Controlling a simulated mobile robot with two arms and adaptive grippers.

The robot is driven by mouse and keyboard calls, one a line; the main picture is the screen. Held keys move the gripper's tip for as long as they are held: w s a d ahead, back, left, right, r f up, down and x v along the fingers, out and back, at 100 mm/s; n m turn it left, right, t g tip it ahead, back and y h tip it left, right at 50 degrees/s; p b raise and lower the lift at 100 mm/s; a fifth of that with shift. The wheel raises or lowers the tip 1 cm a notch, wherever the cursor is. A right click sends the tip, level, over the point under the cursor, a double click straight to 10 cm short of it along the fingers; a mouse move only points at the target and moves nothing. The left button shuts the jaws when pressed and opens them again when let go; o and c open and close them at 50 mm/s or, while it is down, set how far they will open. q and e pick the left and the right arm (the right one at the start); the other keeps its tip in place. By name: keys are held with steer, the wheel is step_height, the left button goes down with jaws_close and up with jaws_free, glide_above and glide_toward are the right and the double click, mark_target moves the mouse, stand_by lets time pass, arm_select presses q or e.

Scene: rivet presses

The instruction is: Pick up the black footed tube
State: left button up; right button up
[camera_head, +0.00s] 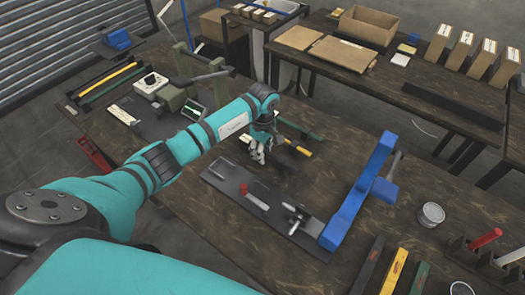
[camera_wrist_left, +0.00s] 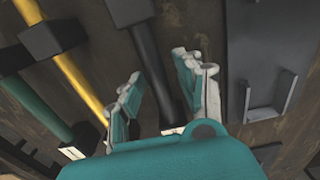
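The black footed tube (camera_wrist_left: 150,62) lies on the dark brown table in the left wrist view, with a black block foot (camera_wrist_left: 130,10) at its far end. My left gripper (camera_head: 257,154) is low over the table in the head view. In the left wrist view my left gripper (camera_wrist_left: 160,70) has its two fingers apart, with the black tube running between them. I cannot tell whether the fingers touch it. In the head view the black tube is mostly hidden by my gripper. My right gripper is not in view.
A yellow footed tube (camera_wrist_left: 78,80) and a green one (camera_wrist_left: 35,105) lie beside the black tube. A grey plate (camera_head: 226,180) with a clamp lies close in front of the gripper. A blue press frame (camera_head: 355,197) stands to the right, near a metal can (camera_head: 431,216).

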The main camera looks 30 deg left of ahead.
arm_select(q)
jaws_close()
stand_by(0.6)
